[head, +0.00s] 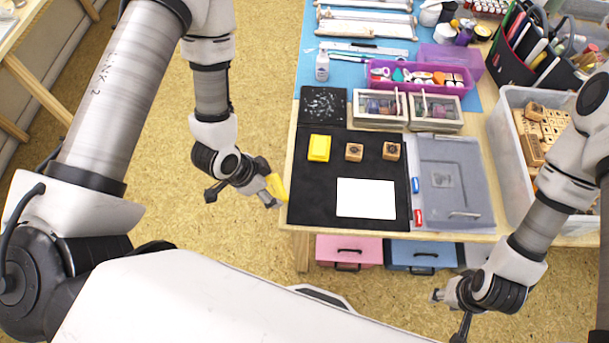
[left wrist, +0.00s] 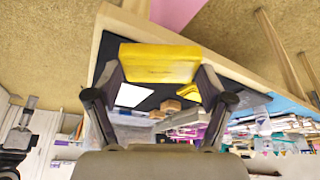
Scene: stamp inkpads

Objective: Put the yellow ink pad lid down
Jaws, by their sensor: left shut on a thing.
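The yellow ink pad lid (head: 277,187) is a small yellow block shape in my left gripper (head: 269,195), beside the table's left edge. In the left wrist view the lid (left wrist: 160,63) spans both fingers, which are shut on it. A yellow ink pad (head: 319,148) sits on the black mat (head: 323,208), near the mat's upper left; the held lid is apart from it, to the lower left. My right gripper (head: 438,296) is in front of the table at the lower right, holding nothing I can see; its opening is too small to judge.
Two wooden stamps (head: 354,152) and a white card (head: 366,198) lie on the mat. A grey case (head: 452,180) lies right of the mat. Clear-lidded boxes (head: 435,112) and a purple tray (head: 420,78) stand behind. The mat's lower left is bare.

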